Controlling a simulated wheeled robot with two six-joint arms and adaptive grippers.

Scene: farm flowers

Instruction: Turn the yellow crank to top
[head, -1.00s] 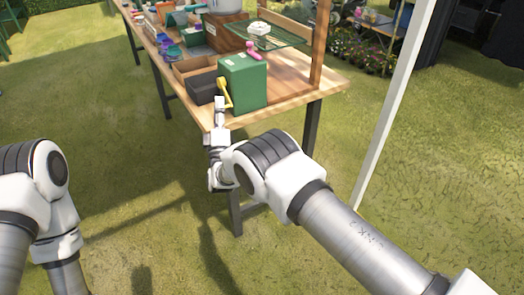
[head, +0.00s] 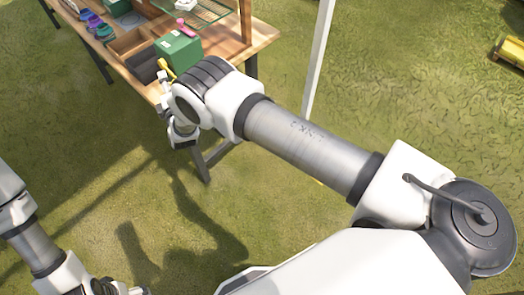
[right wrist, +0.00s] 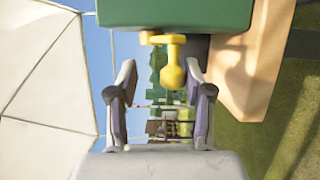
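The yellow crank (head: 166,70) is on the side of a green box (head: 181,50) at the near end of the wooden table. In the right wrist view the crank (right wrist: 172,65) hangs from the green box (right wrist: 175,14), its rounded knob toward the camera. My right gripper (head: 163,84) is just beside the crank; in the head view my forearm partly hides this area. In the right wrist view my right gripper (right wrist: 160,85) is open, one finger on each side of the knob, with gaps visible. My left arm shows at the lower left; its gripper is not clearly visible.
A pink object (head: 185,28) is on or behind the box. A white pole (head: 318,60) rises right of the table. Grass around is open.

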